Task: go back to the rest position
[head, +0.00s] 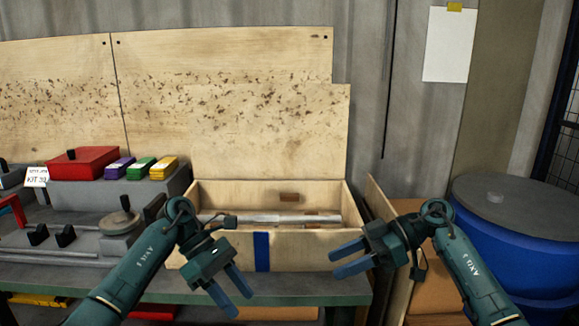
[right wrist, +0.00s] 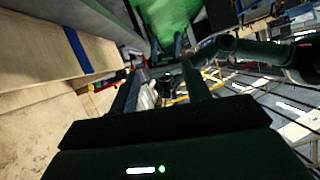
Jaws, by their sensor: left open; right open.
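My left gripper (head: 233,291) is in the head view, in front of the wooden box, with its blue fingers apart and nothing between them. My right gripper (head: 349,258) is in front of the box's right end, its fingers pointing left, spread and empty. In the right wrist view, the dark fingers of the right gripper (right wrist: 158,90) stand apart with nothing held between them. The open wooden box (head: 313,242) has a blue strip on its front. A grey metal cylinder (head: 278,218) lies lengthwise inside it, partly hidden by my left wrist.
The grey grinder (head: 75,242) stands at the left, with a red block (head: 85,163) and purple, green and yellow blocks (head: 141,168) on it. A blue drum (head: 520,235) with a grey lid stands at the right. The bench edge (head: 300,291) runs below the box.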

